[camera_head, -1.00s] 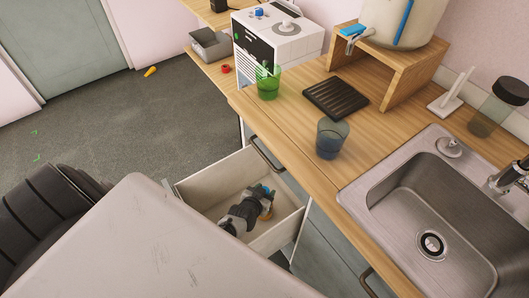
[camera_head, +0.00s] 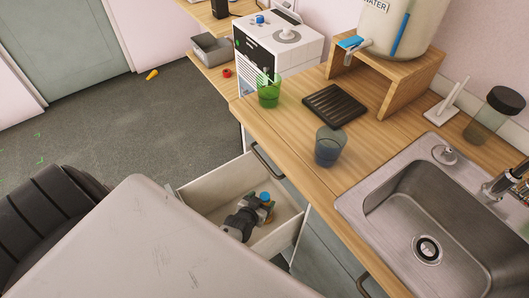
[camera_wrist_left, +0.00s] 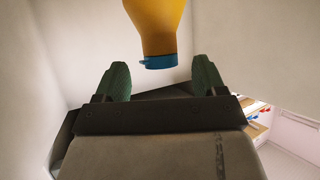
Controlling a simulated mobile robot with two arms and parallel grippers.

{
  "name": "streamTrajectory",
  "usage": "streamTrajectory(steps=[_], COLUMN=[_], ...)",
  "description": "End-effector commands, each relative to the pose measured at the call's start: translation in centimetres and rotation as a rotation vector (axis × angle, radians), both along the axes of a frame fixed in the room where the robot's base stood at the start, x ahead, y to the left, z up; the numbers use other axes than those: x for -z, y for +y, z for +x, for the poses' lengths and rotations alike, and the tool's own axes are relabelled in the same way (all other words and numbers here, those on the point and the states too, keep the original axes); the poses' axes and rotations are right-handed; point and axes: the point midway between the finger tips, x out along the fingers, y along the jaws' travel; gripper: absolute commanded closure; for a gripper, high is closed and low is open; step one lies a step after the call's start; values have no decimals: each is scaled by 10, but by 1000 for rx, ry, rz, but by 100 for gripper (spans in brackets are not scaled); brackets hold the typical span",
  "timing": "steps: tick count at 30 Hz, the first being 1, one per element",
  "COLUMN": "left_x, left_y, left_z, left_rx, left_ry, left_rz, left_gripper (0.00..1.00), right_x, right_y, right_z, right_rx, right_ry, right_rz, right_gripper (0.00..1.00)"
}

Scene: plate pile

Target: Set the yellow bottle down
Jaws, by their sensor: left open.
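The yellow bottle (camera_wrist_left: 155,25) with a blue cap (camera_wrist_left: 158,62) shows in the left wrist view, cap end toward my gripper. My left gripper (camera_wrist_left: 160,78) is open, with one green finger to each side of the cap and a visible gap on both sides. In the head view the gripper (camera_head: 256,206) is down inside the open drawer, and the blue cap (camera_head: 265,196) shows beside its fingers. The bottle's body is mostly hidden there, so I cannot tell whether it stands or leans. My right gripper is not in view.
The drawer (camera_head: 214,178) is open below the wooden counter (camera_head: 288,150). On the counter are a green cup (camera_head: 268,94), a blue-grey cup (camera_head: 328,150), a black rack (camera_head: 335,105) and a sink (camera_head: 400,215). A small yellow item (camera_head: 152,74) lies on the floor.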

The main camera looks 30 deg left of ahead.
Motion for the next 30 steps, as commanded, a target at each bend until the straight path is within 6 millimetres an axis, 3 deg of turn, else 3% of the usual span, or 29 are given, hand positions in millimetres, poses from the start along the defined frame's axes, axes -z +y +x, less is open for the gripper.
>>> streamTrajectory(steps=[1,3,13,26,30], left_x=[-13,-21,-41,-42,-45], left_y=[-1,-2,-7,-8,2], left_z=[-11,-24,-69,-76,-67], left_rx=[0,0,1,0,-8], left_ry=[4,3,1,-1,-20], left_rz=[1,0,-1,-1,14], left_gripper=[30,30,30,30,30], right_x=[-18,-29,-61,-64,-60], right_y=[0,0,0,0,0], right_z=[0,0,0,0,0], right_rx=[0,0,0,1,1], right_ry=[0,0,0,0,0], right_rz=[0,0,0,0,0], right_gripper=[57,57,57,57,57])
